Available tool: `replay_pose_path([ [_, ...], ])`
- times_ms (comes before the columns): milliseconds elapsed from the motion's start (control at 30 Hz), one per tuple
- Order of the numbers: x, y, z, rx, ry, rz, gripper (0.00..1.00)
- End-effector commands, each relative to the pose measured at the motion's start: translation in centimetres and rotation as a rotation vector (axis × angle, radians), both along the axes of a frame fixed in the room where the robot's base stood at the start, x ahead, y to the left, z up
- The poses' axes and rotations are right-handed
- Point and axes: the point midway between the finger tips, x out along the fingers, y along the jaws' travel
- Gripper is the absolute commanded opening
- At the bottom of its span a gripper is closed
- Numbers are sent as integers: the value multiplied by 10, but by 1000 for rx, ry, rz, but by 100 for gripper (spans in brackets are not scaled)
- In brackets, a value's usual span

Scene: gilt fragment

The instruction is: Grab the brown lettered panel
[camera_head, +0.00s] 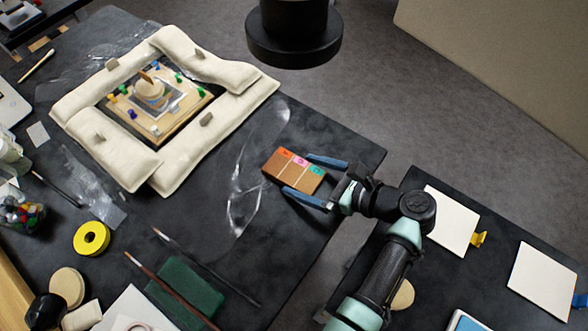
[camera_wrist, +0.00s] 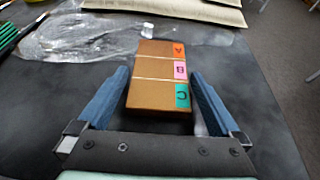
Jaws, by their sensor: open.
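The brown lettered panel (camera_head: 290,172) lies on the dark table near its right edge in the head view. It is a brown block with two pale lines and orange, pink and green labels. In the wrist view the panel (camera_wrist: 157,80) shows the labels A, B and C along its right side. My gripper (camera_head: 318,177) is open, with its blue fingers on either side of the panel's near part. In the wrist view my gripper (camera_wrist: 160,78) shows a gap between the panel and each finger, wider at the left finger's base. The panel's underside is hidden.
Clear plastic film (camera_head: 258,170) lies just left of the panel. A yellow tape roll (camera_head: 91,238), green block (camera_head: 185,290) and brushes lie at the lower left. A second table with white cards (camera_head: 453,220) is at the right.

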Motion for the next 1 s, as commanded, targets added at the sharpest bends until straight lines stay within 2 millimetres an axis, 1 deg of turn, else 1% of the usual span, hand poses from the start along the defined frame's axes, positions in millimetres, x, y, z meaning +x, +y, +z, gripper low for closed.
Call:
replay_pose_path([
  [167, 0, 0, 0, 0, 0, 0, 100],
  [200, 0, 0, 0, 0, 0, 0, 96],
  [367, 0, 0, 0, 0, 0, 0, 68],
  [500, 0, 0, 0, 0, 0, 0, 42],
  [567, 0, 0, 0, 0, 0, 0, 32],
  [600, 0, 0, 1, 0, -1, 0, 28],
  [833, 1, 0, 3, 0, -2, 0, 28],
  [933, 1, 0, 14, -1, -3, 1, 28],
  [1000, 0, 0, 27, -1, -4, 1, 28],
])
